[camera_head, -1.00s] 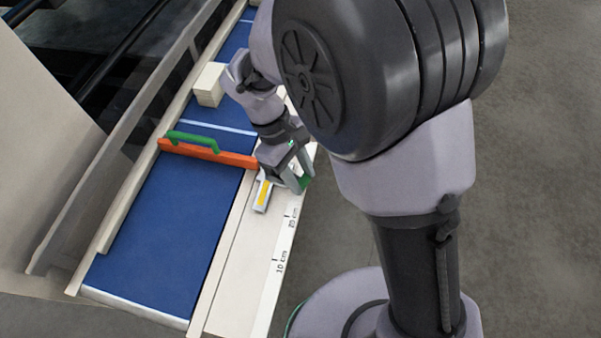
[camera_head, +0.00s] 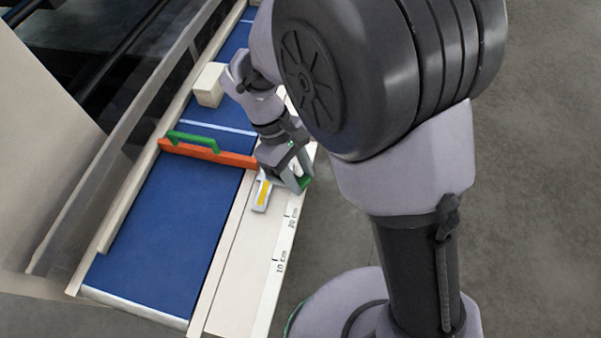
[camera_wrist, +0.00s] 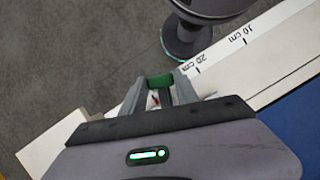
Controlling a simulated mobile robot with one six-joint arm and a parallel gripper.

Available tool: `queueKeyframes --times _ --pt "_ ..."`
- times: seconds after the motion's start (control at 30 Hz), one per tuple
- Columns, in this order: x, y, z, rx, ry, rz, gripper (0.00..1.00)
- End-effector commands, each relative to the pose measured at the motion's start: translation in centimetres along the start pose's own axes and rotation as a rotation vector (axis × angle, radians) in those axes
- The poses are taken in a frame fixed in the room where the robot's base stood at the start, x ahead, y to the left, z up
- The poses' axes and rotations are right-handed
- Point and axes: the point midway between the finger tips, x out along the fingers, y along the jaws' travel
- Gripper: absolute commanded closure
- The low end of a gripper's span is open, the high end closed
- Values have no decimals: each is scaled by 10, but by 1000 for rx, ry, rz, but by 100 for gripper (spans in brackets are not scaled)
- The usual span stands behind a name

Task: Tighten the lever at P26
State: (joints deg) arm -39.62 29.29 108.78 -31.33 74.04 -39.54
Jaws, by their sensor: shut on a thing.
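My gripper (camera_head: 298,184) is at the scale edge of the bench, beyond the 20 cm mark. In the wrist view, my gripper (camera_wrist: 160,86) has its two grey fingers closed around a small green-ended part with a dark stem, which I take for the lever (camera_wrist: 160,80). The lever's green end also shows in the head view (camera_head: 305,183), between the fingertips. The lever's base is mostly hidden by my fingers and wrist. A small red mark shows between the fingers in the wrist view.
An orange bar (camera_head: 225,157) with a green handle (camera_head: 194,140) crosses the blue belt (camera_head: 175,225). A pale block with a yellow label (camera_head: 262,195) lies beside my gripper. A cream block (camera_head: 209,85) stands farther back. The scale strip (camera_head: 279,257) is clear toward the front.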

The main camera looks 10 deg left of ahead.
Motion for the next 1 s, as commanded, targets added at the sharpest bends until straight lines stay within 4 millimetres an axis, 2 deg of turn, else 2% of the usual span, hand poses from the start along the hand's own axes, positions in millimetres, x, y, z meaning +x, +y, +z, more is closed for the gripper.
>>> queueKeyframes --times 0.27,0.67,1.0 --pt "-2 -10 0 111 0 -45 100" --pt "-4 -39 -9 448 0 -186 100" --pt "-10 -60 -24 743 1 -308 100"
